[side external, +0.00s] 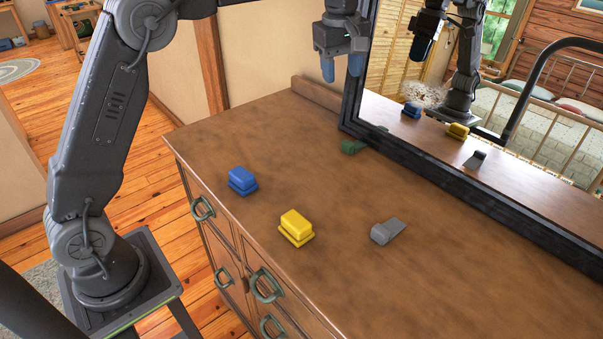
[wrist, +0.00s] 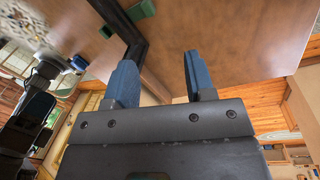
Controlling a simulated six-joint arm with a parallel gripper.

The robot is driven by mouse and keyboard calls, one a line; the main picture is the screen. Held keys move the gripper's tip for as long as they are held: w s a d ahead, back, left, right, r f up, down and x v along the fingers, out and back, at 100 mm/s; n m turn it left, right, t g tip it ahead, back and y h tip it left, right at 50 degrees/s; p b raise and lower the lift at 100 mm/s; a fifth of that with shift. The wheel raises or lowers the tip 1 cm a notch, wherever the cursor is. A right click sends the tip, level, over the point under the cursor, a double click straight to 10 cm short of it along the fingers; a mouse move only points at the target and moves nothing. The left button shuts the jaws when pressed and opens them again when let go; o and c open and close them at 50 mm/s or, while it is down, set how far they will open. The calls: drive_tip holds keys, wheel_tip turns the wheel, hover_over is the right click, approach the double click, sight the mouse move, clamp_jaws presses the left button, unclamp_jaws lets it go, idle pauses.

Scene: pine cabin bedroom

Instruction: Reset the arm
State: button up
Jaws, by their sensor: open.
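My gripper (side external: 342,68) is raised above the back of the dresser top, close to the mirror, with its blue fingertips pointing down. In the wrist view its two blue fingers (wrist: 157,75) stand apart with nothing between them. My arm stands on its base at the left of the side view. The task names no other object.
On the wooden dresser top (side external: 330,270) are a blue block-like dish (side external: 242,181), a yellow one (side external: 296,228) and a grey wedge (side external: 387,231). A green object (side external: 352,146) lies by the foot of the black-framed mirror (side external: 450,181). The mirror reflects my arm and these things.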

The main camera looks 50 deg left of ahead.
drive_tip(key=s+r+m+t, duration=0.1)
drive_tip(key=s+r+m, duration=0.3)
drive_tip(key=s, duration=0.6)
drive_tip(key=s+f+m+t, duration=0.1)
drive_tip(key=s+f+m, duration=0.2)
drive_tip(key=s, duration=0.4)
drive_tip(key=s+d+f+m+t, duration=0.1)
drive_tip(key=s+f+m, duration=0.1)
drive_tip(key=s, duration=0.5)
drive_tip(key=s+f+m+t, duration=0.1)
drive_tip(key=s+f+m, duration=0.2)
drive_tip(key=s+m, duration=0.2)
drive_tip(key=s, duration=0.3)
drive_tip(key=shift+d+f, duration=0.2)
drive_tip(key=shift+f, duration=0.15)
